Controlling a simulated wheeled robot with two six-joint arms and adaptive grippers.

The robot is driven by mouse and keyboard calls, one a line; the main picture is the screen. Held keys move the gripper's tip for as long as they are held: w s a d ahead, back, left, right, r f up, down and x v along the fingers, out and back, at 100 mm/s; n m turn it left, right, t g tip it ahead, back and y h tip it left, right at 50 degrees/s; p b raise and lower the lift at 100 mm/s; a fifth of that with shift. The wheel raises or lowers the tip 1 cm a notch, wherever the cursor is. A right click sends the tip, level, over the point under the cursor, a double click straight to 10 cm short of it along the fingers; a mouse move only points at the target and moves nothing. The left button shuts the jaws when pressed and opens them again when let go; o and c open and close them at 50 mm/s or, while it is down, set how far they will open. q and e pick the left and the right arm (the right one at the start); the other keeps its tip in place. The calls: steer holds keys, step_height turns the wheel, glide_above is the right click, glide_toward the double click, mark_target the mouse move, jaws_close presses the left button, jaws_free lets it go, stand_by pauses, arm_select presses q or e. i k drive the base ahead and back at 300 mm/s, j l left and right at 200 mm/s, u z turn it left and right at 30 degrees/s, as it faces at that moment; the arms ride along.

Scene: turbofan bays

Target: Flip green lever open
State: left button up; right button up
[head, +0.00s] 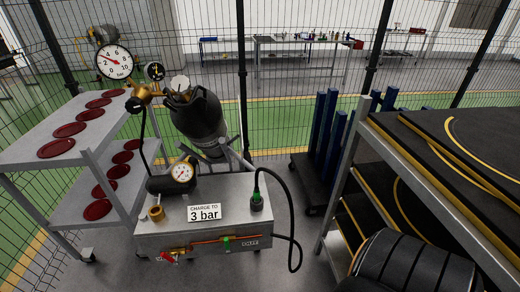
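The small green lever (227,243) is on the front face of the grey metal box (150,240), along a thin orange-copper pipe and left of an "OUT" label. It is too small to tell which way its handle is turned. A red lever (170,257) is lower left on the same face. A sign reading "CHARGE TO 3 bar" (205,212) stands on the box top. A round gauge (182,172) and a brass fitting (156,213) are to its left. A green-collared connector (257,199) with a black hose is at the right. Neither gripper is in view.
A dark cylinder (199,118) stands behind the box, with a large gauge (115,62) to its upper left. A shelf cart (45,132) with red discs is left. A rack (350,170) with dark panels and a black grooved rounded object (415,262) are right.

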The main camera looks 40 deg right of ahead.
mark_target(226, 243)
steer(key=l+z, duration=0.3)
steer(key=i+z, duration=0.1)
steer(key=z, duration=0.25)
steer(key=k+j, duration=0.2)
steer(key=j, duration=0.2)
steer(key=k+j, duration=0.45)
steer(key=j, duration=0.3)
steer(key=k+j, duration=0.25)
steer(key=j, duration=0.15)
